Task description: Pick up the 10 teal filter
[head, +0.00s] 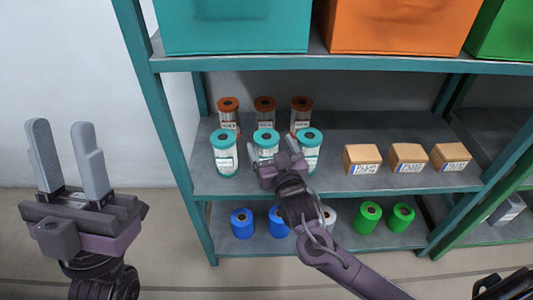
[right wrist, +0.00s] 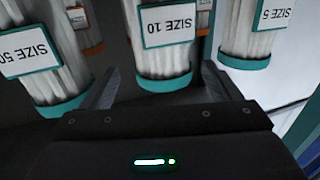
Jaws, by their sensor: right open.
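Three teal-capped white pleated filters stand upright in the front row of the middle shelf. The middle one (head: 265,139) is partly hidden behind my right gripper (head: 271,150). In the right wrist view, where labels appear upside down, the SIZE 10 filter (right wrist: 165,52) is in the centre. My open right gripper (right wrist: 160,82) faces it, one finger to each side; I cannot tell whether they touch it. The SIZE 50 filter (right wrist: 35,55) is at left and the SIZE 5 filter (right wrist: 248,30) at right. My left gripper (head: 60,130) is open and empty, left of the rack.
Orange-capped filters (head: 228,112) stand behind the teal row. Cardboard boxes (head: 362,158) sit to the right on the same shelf (head: 335,185). Blue (head: 242,223) and green (head: 368,217) rolls are below. Teal (head: 235,25) and orange (head: 395,25) bins are above. A rack post (head: 155,120) is at left.

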